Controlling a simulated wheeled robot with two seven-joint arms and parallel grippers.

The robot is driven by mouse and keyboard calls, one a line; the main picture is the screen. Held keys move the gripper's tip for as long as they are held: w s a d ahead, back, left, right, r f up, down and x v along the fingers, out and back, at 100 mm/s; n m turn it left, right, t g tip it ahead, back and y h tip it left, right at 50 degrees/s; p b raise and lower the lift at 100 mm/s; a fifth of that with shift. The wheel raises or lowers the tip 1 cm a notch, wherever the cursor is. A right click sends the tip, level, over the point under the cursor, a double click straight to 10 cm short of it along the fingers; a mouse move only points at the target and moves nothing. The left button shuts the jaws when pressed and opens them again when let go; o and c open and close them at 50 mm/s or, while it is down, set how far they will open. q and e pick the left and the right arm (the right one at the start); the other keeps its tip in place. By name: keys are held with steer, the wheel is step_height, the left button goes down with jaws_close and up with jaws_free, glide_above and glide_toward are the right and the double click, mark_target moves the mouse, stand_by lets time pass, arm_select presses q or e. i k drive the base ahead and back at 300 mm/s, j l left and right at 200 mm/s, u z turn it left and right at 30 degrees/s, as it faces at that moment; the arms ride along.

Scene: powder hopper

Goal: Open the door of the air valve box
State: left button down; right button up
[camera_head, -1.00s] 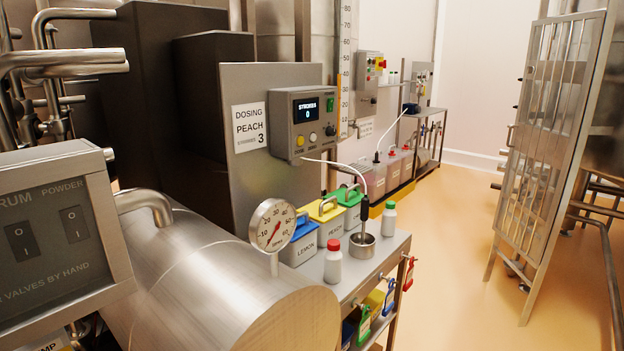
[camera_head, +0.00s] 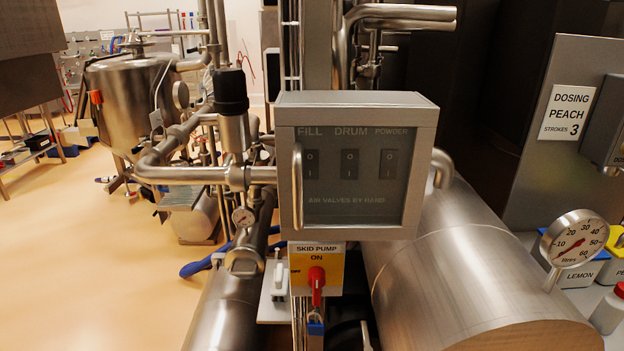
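The air valve box (camera_head: 357,99) is a grey metal box in the middle of the head view. Its door (camera_head: 350,212) is a dark see-through panel in a metal frame and looks shut. A vertical bar handle (camera_head: 297,190) stands on the door's left side. Behind the panel are three black rocker switches marked FILL (camera_head: 310,164), DRUM (camera_head: 349,164) and POWDER (camera_head: 388,163). Lettering below them reads "AIR VALVES BY HAND". Neither of my grippers shows in the view.
A yellow skid pump panel with a red switch (camera_head: 317,280) is right below the box. Pipes and a black-capped valve (camera_head: 231,92) stand close on its left. A large steel cylinder (camera_head: 450,265) with a dial gauge (camera_head: 575,240) lies to the right. Open floor (camera_head: 70,250) is at far left.

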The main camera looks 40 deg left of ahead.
mark_target(290, 153)
steer(key=u, duration=0.85)
steer(key=i+u, duration=0.1)
steer(key=u, duration=0.25)
